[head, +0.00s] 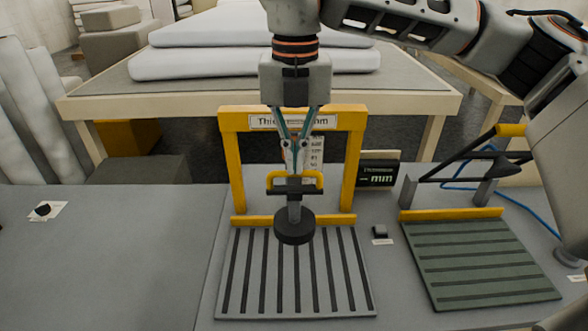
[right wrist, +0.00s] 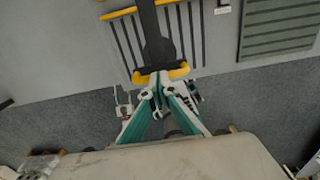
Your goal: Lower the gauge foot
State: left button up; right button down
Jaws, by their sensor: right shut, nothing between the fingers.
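The gauge foot (head: 294,229) is a dark round disc on a short upright stem, in the middle of the head view. It shows over the rear part of a grey slotted plate (head: 340,290); I cannot tell the gap beneath it. A yellow handle (head: 318,181) tops the stem, inside a yellow gantry frame (head: 238,170). My right gripper (head: 296,165) points down from above, its fingers shut and empty, tips at the handle. In the right wrist view the tips (right wrist: 160,88) meet the handle (right wrist: 178,73). My left gripper is not in view.
A green slotted plate (head: 480,262) with a yellow-ended lever (head: 510,131) lies further right. White wadding (head: 255,64) lies on a table behind. The left bench surface (head: 120,250) is mostly clear.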

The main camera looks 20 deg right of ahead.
jog(key=shift+f+b, duration=0.4)
jog(key=shift+f, duration=0.4)
jog(key=shift+r+p, duration=2)
jog(key=shift+r, duration=0.7)
jog(key=shift+r+p, duration=0.4)
jog(key=shift+r, duration=0.55)
jog(key=shift+f, duration=0.1)
